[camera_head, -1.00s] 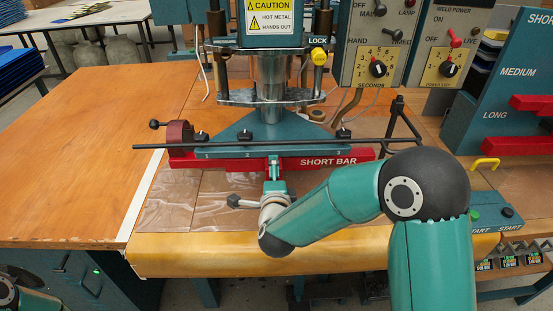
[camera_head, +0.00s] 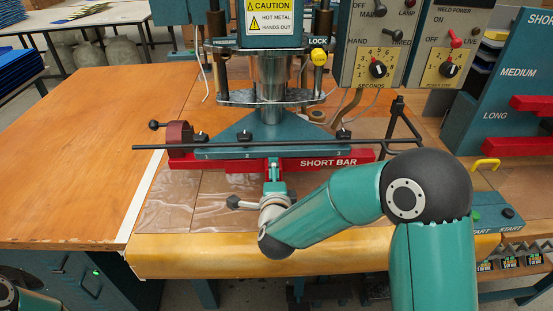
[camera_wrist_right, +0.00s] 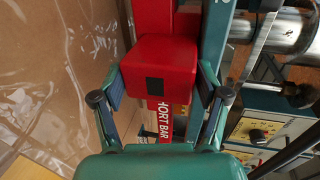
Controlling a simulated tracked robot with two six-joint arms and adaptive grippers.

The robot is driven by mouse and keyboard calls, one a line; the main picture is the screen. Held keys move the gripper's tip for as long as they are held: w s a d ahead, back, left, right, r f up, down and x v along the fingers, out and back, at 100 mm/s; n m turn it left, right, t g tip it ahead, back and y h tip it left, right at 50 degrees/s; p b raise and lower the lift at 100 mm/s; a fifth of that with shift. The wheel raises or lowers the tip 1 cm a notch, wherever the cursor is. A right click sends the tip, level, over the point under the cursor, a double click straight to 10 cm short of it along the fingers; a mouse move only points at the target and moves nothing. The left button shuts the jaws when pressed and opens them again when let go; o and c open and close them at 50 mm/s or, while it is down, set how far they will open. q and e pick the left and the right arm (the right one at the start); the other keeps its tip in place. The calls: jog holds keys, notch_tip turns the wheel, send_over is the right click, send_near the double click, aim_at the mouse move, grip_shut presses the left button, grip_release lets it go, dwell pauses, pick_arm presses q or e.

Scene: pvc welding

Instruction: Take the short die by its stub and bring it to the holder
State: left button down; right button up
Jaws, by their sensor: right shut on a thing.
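The short die is a long red bar (camera_head: 328,163) lettered SHORT BAR. It lies lengthwise along the front underside of the teal holder (camera_head: 262,140) below the press head; I cannot tell whether the two touch. My right gripper (camera_head: 273,172) comes in from the front at the die's middle. In the right wrist view, the fingers of this gripper (camera_wrist_right: 160,84) are shut on both sides of the die's red block-shaped stub (camera_wrist_right: 164,60), which has a black square on its end. My left gripper is out of view.
A thin dark rod (camera_head: 300,144) crosses in front of the holder. Clear plastic sheets (camera_head: 215,198) lie on the bench below. A control panel (camera_head: 378,45) and a labelled rack (camera_head: 515,80) stand at right. The left bench (camera_head: 80,160) is clear.

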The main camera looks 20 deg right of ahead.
jog(key=shift+s+a+f+b, duration=0.15)
jog(key=shift+s+b, duration=0.25)
jog(key=shift+s, duration=0.2)
jog(key=shift+s+a+b, duration=0.2)
jog(key=shift+s+b, duration=0.2)
jog(key=shift+s, duration=0.4)
jog(key=shift+s+a+b, duration=0.2)
jog(key=shift+s+b, duration=0.2)
jog(key=shift+s, duration=0.35)
jog(key=shift+s+a+b, duration=0.2)
jog(key=shift+s+b, duration=0.15)
jog(key=shift+s, duration=0.25)
grip_shut()
jog(key=shift+s+a+r, duration=0.2)
jog(key=shift+s, duration=0.45)
